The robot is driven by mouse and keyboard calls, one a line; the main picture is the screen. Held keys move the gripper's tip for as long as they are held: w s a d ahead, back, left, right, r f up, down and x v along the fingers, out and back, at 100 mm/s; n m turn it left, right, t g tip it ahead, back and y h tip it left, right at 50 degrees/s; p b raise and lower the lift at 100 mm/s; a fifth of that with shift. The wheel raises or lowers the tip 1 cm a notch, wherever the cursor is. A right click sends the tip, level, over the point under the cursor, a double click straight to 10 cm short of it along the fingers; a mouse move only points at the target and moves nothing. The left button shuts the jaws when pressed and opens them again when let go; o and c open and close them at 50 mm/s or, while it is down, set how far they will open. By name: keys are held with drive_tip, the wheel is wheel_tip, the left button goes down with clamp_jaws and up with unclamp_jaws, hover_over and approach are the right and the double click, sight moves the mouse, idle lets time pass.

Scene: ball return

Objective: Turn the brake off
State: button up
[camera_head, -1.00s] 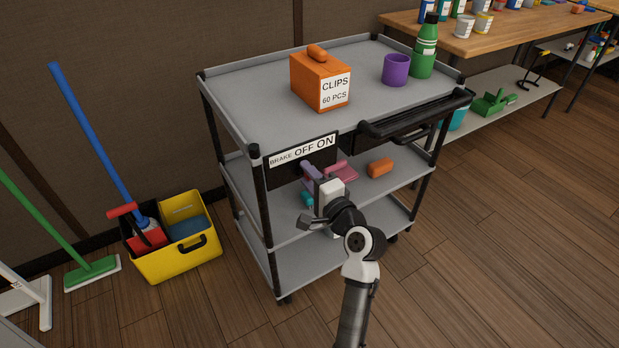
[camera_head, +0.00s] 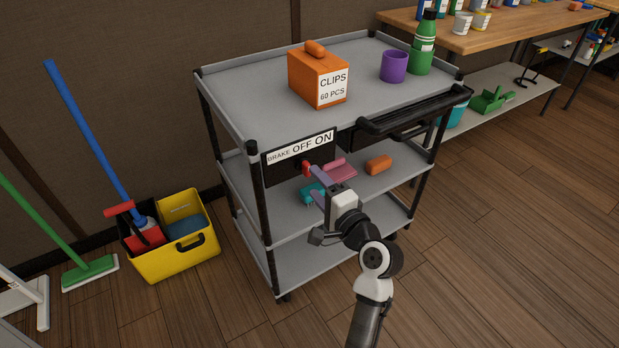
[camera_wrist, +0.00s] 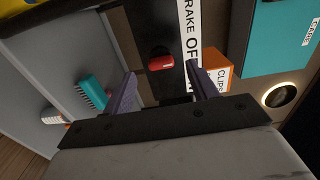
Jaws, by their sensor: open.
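The brake panel (camera_head: 285,172) is a black plate on the cart's near side, with a white label (camera_head: 300,149) reading "BRAKE OFF ON". A small red brake handle (camera_head: 306,168) sticks out of it, below the word OFF; ON is further right. My gripper (camera_head: 317,187) is open and empty in front of the panel, just right of and below the handle. In the wrist view the red handle (camera_wrist: 161,63) shows beyond and between my two spread purple-grey fingers (camera_wrist: 161,72), apart from both. The label (camera_wrist: 189,25) runs along its right side.
On the shelf below the panel lie a teal brush (camera_head: 311,193), a pink item (camera_head: 341,171) and an orange block (camera_head: 378,165). The orange clips box (camera_head: 318,77), purple cup (camera_head: 394,67) and green bottle (camera_head: 424,45) stand on top. A yellow bucket (camera_head: 178,252) stands left.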

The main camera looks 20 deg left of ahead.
drive_tip(key=b+v, duration=0.1)
drive_tip(key=v, duration=0.8)
drive_tip(key=shift+r, duration=0.1)
